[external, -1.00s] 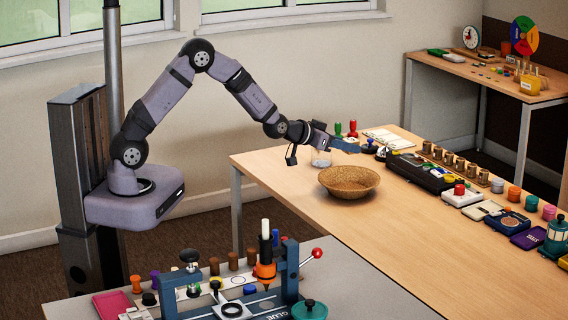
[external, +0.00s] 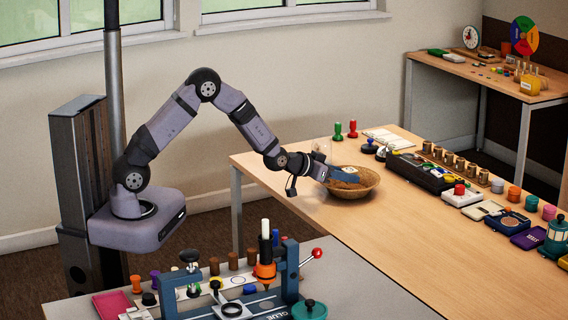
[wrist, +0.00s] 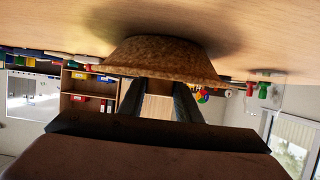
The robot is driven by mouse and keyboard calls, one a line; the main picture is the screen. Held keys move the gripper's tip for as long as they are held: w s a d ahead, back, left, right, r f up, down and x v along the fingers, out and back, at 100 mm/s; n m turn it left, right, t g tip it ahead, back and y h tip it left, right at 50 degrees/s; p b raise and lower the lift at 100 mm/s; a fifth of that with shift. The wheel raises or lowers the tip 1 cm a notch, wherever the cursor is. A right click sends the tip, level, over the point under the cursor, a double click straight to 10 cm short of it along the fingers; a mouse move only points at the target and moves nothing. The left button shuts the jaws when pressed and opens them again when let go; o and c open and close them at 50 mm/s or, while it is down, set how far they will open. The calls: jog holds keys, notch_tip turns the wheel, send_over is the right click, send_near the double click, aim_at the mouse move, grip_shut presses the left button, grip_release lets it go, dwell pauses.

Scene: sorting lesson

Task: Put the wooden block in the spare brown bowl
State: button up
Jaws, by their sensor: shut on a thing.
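The brown woven bowl (external: 366,190) stands on the wooden table and also shows in the wrist view (wrist: 165,58), where the scene appears upside down. My gripper (external: 352,176) is low over the left and middle part of the bowl, its fingers tilted down to the right. In the wrist view my gripper (wrist: 158,92) is shut on the wooden block (wrist: 157,106), a light tan piece between the two dark fingers. The fingers overlap the bowl's rim in that view. The block is not clear in the external view, and I cannot tell whether it touches the bowl.
Green and red stampers (external: 338,132) stand behind the bowl. A dark tray of coloured pieces (external: 420,172) and a row of pots (external: 466,166) line the table's far side. The table in front of the bowl (external: 400,235) is clear. A nearer bench holds a blue press (external: 290,270).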

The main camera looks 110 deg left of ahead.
aim_at(346, 170)
jog(key=shift+f, duration=0.25)
jog(key=o, duration=1.1)
notch_tip(346, 170, up, 7)
jog(key=p, duration=0.4)
jog(key=shift+p, duration=0.4)
